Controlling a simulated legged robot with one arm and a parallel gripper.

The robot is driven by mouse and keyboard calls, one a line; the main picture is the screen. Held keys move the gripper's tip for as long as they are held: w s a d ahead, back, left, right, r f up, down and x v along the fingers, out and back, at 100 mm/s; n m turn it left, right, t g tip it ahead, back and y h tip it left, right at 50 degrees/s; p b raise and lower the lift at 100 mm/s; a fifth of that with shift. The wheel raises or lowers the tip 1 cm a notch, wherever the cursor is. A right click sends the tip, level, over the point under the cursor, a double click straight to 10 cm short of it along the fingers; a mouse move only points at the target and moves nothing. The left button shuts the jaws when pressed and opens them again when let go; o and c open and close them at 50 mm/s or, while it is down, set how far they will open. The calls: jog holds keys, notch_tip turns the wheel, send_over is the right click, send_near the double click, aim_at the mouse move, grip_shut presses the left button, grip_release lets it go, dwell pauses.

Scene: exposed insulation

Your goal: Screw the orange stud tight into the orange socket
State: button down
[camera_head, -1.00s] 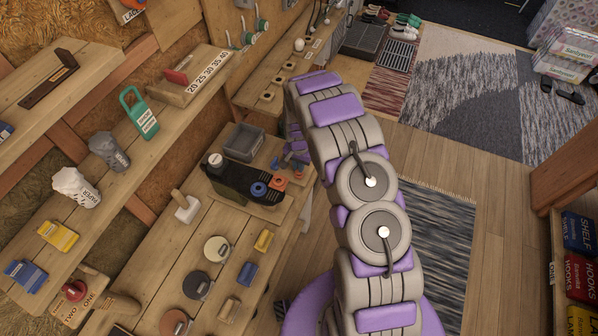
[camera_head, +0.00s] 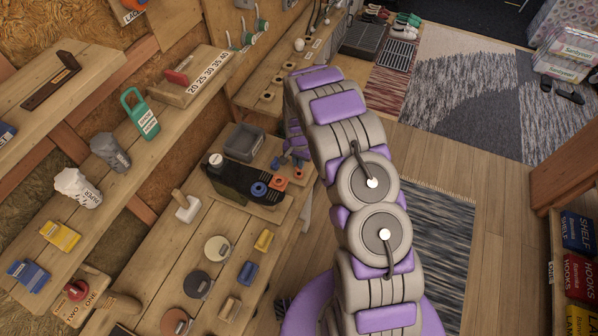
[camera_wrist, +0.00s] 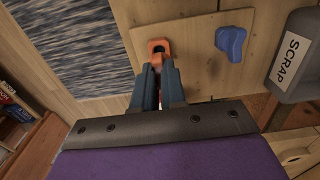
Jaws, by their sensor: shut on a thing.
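The orange stud (camera_wrist: 157,46) shows at my fingertips in the wrist view, with its looped end sticking out past them. It also shows as a small orange patch in the head view (camera_head: 298,172). My gripper (camera_wrist: 158,70) is shut on it, low over the wooden board. Part of the stud is hidden between the fingers. The orange socket (camera_head: 279,183) sits on the dark block, left of and below my gripper in the head view, apart from the stud. It does not show in the wrist view.
A blue socket (camera_head: 259,189) sits beside the orange one. A blue stud (camera_wrist: 231,40) lies on the board near my fingers. A grey scrap bin (camera_wrist: 296,58) stands close by on the right in the wrist view. The bench holds several discs and blocks.

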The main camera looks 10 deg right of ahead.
jog(key=shift+r, duration=0.55)
jog(key=r, duration=0.1)
jog(key=r+p, duration=0.1)
jog(key=r, duration=0.2)
jog(key=shift+s+a+r+p, duration=0.1)
jog(key=shift+a+r+p, duration=0.2)
jog(key=shift+r, duration=0.1)
jog(key=s+a+r+p, duration=0.3)
jog(key=s+a+r, duration=0.5)
jog(key=r, duration=0.4)
jog(key=shift+s+r, duration=0.3)
jog(key=shift+s, duration=0.2)
jog(key=shift+a+f, duration=0.1)
jog(key=shift+s+f, duration=0.1)
jog(key=shift+f, duration=2.7)
jog(key=shift+f, duration=1.25)
jog(key=c, duration=1.1)
grip_release()
